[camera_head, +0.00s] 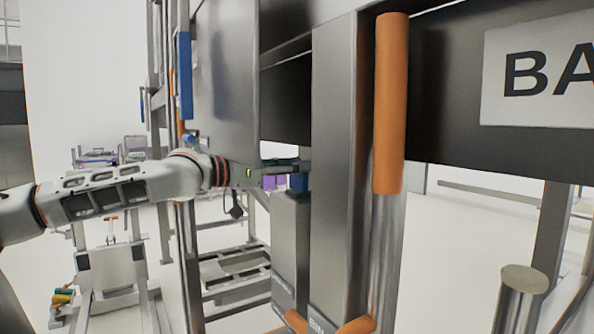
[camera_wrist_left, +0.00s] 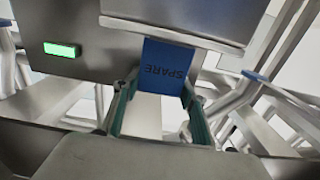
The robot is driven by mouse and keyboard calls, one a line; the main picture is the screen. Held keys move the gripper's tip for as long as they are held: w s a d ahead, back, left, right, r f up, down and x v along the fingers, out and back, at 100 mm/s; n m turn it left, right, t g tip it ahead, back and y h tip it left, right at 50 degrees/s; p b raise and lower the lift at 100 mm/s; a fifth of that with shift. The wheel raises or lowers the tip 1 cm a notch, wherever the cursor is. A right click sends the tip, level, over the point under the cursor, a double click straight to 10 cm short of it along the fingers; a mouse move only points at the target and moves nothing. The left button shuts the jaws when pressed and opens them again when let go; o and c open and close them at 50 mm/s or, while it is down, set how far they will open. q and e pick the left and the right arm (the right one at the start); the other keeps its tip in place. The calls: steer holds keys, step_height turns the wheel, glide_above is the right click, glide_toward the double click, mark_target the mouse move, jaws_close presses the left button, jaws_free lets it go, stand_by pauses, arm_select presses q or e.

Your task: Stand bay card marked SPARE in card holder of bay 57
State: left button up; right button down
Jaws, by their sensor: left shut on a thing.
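The blue bay card (camera_wrist_left: 166,66) shows the word SPARE upside down in the left wrist view. My left gripper (camera_wrist_left: 163,88) is shut on it, one greenish finger at each side edge. In the head view the blue card (camera_head: 299,182) shows as a small patch at the gripper (camera_head: 288,168), just above a narrow grey metal box (camera_head: 290,235). I cannot tell whether the card touches that box. No bay number 57 is readable, and I cannot make out the card holder for certain. My right gripper is not in view.
A steel post (camera_head: 335,150) and an orange-sleeved upright bar (camera_head: 390,105) stand just right of the gripper. A dark panel bears a cut-off sign (camera_head: 540,75) reading "BA". A metal plate with a green light (camera_wrist_left: 62,49) is near the card. Stepped shelves (camera_head: 235,270) stand below.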

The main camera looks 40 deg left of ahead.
arm_select(q)
steer(key=shift+r, duration=0.1)
steer(key=o, duration=0.9)
steer(key=shift+f, duration=0.25)
steer(key=o, duration=0.3)
steer(key=shift+r, duration=0.15)
